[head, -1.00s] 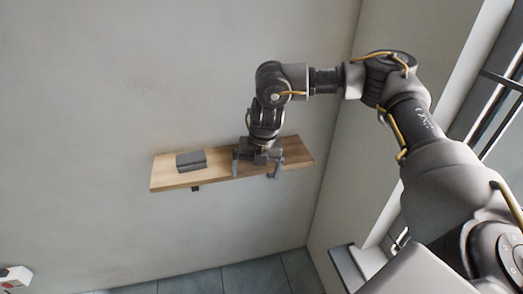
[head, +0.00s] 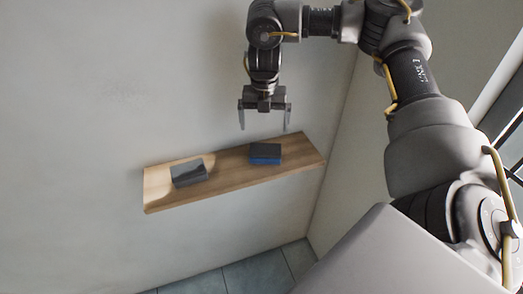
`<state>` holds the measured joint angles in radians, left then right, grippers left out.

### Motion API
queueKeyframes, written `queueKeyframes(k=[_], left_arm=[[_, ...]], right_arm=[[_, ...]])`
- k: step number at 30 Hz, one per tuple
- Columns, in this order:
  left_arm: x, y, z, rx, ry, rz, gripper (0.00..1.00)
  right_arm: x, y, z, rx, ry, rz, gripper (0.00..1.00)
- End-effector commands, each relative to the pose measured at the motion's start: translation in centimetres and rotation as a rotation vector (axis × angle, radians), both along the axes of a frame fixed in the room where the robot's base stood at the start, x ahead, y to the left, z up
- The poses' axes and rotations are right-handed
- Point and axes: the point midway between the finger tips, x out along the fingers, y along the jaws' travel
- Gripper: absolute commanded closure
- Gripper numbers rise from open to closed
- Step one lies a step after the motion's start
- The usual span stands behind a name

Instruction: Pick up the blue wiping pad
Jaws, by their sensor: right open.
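The blue wiping pad (head: 265,159) lies on the right half of a wooden wall shelf (head: 225,179). Its top is dark grey and its front side is blue. My right gripper (head: 264,127) is above the pad, fingers pointing down and spread apart, with nothing between them. There is a gap between the fingertips and the pad. My left gripper is not in the head view.
A grey pad-like block (head: 189,174) lies on the left half of the shelf, apart from the blue pad. The wall stands right behind the shelf, and a side wall (head: 345,165) meets the shelf's right end. Bare shelf lies between the two blocks.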

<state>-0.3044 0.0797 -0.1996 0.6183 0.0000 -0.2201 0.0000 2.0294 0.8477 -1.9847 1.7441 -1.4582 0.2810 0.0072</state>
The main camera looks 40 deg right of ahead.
Motion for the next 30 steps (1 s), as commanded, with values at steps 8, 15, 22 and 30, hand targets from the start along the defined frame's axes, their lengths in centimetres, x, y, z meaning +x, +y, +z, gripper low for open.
queueKeyframes(k=[8,15,22,30], left_arm=[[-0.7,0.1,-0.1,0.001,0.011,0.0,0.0],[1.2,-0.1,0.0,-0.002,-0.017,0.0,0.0],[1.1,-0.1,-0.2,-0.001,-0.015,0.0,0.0],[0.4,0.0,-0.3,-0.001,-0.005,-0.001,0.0]], right_arm=[[-0.4,-0.4,-4.1,0.002,0.006,-0.008,0.0],[-0.2,-0.2,-5.3,0.0,0.001,-0.005,0.0],[-0.2,-0.1,-7.4,0.001,0.006,-0.004,0.0],[-0.2,-0.1,-10.5,0.001,0.004,-0.003,0.0]])
